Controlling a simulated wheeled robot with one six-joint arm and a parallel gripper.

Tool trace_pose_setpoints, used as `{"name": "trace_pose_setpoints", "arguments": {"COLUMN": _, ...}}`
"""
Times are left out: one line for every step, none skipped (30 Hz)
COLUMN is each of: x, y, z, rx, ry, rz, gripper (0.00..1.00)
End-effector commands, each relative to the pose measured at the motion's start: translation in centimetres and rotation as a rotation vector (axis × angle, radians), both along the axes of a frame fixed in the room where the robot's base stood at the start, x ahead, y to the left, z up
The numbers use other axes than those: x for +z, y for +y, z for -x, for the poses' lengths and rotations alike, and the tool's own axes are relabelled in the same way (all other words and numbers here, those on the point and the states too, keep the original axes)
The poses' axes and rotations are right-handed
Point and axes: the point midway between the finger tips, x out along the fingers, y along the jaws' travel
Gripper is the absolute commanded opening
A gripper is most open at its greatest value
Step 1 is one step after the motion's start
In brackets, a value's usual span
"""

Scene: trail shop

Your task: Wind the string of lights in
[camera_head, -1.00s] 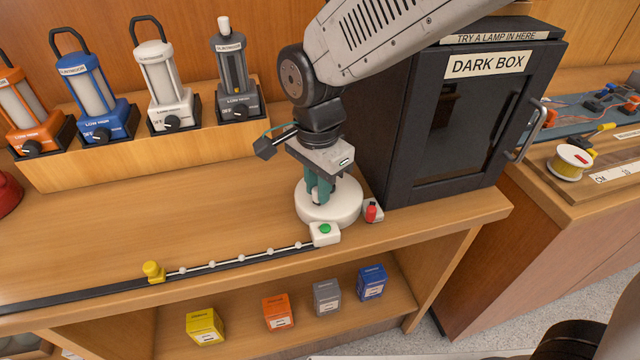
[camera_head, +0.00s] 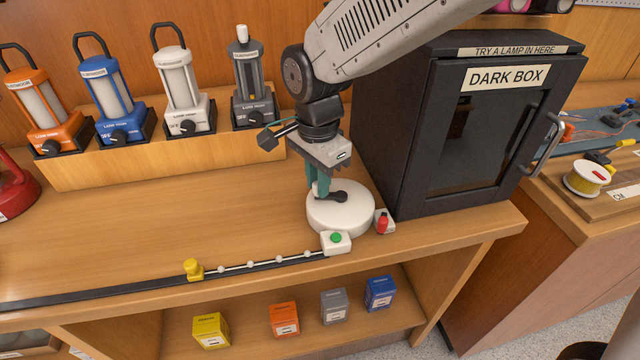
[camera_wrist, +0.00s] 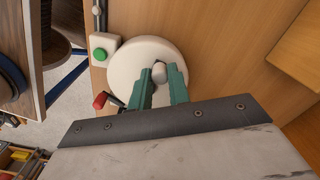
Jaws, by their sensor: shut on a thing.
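A white round reel (camera_head: 340,214) sits on the counter's front part, with a dark crank arm on its top. My gripper (camera_head: 320,190) is over the reel's left part, its green fingers shut on the pale crank knob (camera_wrist: 159,72), which shows between them in the wrist view. The string of lights (camera_head: 250,265), with small white bulbs, lies along a dark track (camera_head: 110,290) at the counter's front edge. Its yellow end piece (camera_head: 193,269) stands on the track, left of the reel. A white block with a green button (camera_head: 336,237) touches the reel's front side.
A red lever or knob (camera_head: 383,223) stands right of the reel, close to the dark box (camera_head: 400,150). Several lanterns (camera_head: 180,90) stand on a wooden riser behind. Small cartons (camera_head: 333,306) sit on the shelf below. The counter left of the reel is clear.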

Motion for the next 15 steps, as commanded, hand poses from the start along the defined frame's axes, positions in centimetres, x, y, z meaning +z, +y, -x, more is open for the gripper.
{"name": "trace_pose_setpoints", "arguments": {"x": 0.1, "y": 0.0, "z": -0.1, "rx": 0.0, "ry": -0.001, "rz": 0.001, "gripper": 0.0}}
{"name": "trace_pose_setpoints", "arguments": {"x": 0.1, "y": 0.0, "z": -0.1, "rx": 0.0, "ry": -0.001, "rz": 0.001, "gripper": 0.0}}
{"name": "trace_pose_setpoints", "arguments": {"x": 0.1, "y": 0.0, "z": -0.1, "rx": 0.0, "ry": -0.001, "rz": 0.001, "gripper": 0.0}}
{"name": "trace_pose_setpoints", "arguments": {"x": 0.1, "y": 0.0, "z": -0.1, "rx": 0.0, "ry": -0.001, "rz": 0.001, "gripper": 0.0}}
{"name": "trace_pose_setpoints", "arguments": {"x": 0.1, "y": 0.0, "z": -0.1, "rx": 0.0, "ry": -0.001, "rz": 0.001, "gripper": 0.0}}
{"name": "trace_pose_setpoints", "arguments": {"x": 0.1, "y": 0.0, "z": -0.1, "rx": 0.0, "ry": -0.001, "rz": 0.001, "gripper": 0.0}}
{"name": "trace_pose_setpoints", "arguments": {"x": 0.1, "y": 0.0, "z": -0.1, "rx": 0.001, "ry": -0.001, "rz": 0.001, "gripper": 0.0}}
{"name": "trace_pose_setpoints", "arguments": {"x": 0.1, "y": 0.0, "z": -0.1, "rx": 0.0, "ry": -0.001, "rz": 0.001, "gripper": 0.0}}
{"name": "trace_pose_setpoints", "arguments": {"x": 0.1, "y": -0.1, "z": -0.1, "rx": 0.0, "ry": 0.0, "rz": 0.001, "gripper": 0.0}}
{"name": "trace_pose_setpoints", "arguments": {"x": 0.0, "y": -0.1, "z": -0.2, "rx": 0.0, "ry": 0.0, "rz": 0.001, "gripper": 0.0}}
{"name": "trace_pose_setpoints", "arguments": {"x": 0.0, "y": -0.1, "z": -0.3, "rx": 0.0, "ry": 0.0, "rz": 0.001, "gripper": 0.0}}
{"name": "trace_pose_setpoints", "arguments": {"x": 0.0, "y": -0.1, "z": -0.5, "rx": -0.001, "ry": 0.0, "rz": 0.001, "gripper": 0.0}}
{"name": "trace_pose_setpoints", "arguments": {"x": 0.0, "y": -0.2, "z": -0.7, "rx": -0.001, "ry": 0.0, "rz": 0.001, "gripper": 0.0}}
{"name": "trace_pose_setpoints", "arguments": {"x": 0.0, "y": -0.2, "z": -0.9, "rx": -0.001, "ry": 0.001, "rz": 0.002, "gripper": 0.0}}
{"name": "trace_pose_setpoints", "arguments": {"x": 0.0, "y": -0.3, "z": -1.2, "rx": -0.001, "ry": 0.001, "rz": 0.002, "gripper": 0.0}}
